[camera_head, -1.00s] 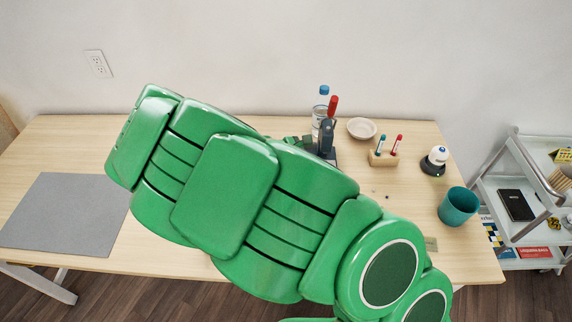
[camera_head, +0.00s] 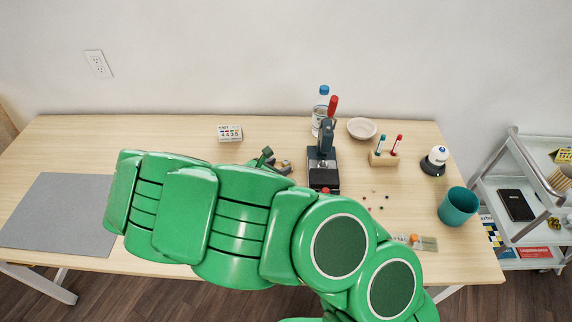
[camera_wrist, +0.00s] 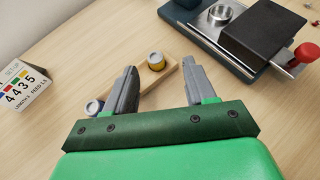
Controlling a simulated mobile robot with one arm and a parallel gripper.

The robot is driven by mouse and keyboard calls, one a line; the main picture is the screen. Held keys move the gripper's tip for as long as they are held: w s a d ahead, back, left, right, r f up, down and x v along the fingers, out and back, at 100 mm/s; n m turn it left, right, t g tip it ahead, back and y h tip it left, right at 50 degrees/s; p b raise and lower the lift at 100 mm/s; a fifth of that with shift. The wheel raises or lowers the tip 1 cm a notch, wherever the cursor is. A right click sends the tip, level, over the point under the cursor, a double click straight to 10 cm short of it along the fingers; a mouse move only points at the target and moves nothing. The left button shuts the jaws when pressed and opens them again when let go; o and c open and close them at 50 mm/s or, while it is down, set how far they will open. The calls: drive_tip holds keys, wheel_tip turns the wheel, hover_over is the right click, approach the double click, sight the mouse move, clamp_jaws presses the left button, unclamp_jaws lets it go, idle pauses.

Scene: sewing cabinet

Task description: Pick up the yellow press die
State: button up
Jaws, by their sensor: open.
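A blue die (camera_wrist: 95,106) is at the holder's near left end, partly hidden by my left finger. My gripper (camera_wrist: 160,68) is open, and the yellow die shows between its two grey fingertips, a little beyond them. I cannot tell the exact height gap. In the head view my gripper is small beside the press, and I cannot make out the yellow die there.
A dark hand press (camera_wrist: 262,38) with a metal cup and red knob stands close at right; it also shows in the head view (camera_head: 322,165). A setup card (camera_wrist: 20,86) is at left. A bottle (camera_head: 320,112), bowl (camera_head: 361,128) and teal cup (camera_head: 458,206) stand farther off.

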sight(284, 164)
drive_tip(key=shift+w+d+f, duration=0.2)
drive_tip(key=shift+w+f, duration=0.3)
drive_tip(key=shift+w, duration=0.2)
drive_tip(key=shift+w+d+f, duration=0.2)
drive_tip(key=shift+w+f, duration=0.3)
drive_tip(key=shift+w, duration=0.15)
drive_tip(key=shift+x, duration=0.95)
drive_tip(key=shift+f, duration=0.1)
drive_tip(key=shift+s+f, duration=0.1)
clamp_jaws()
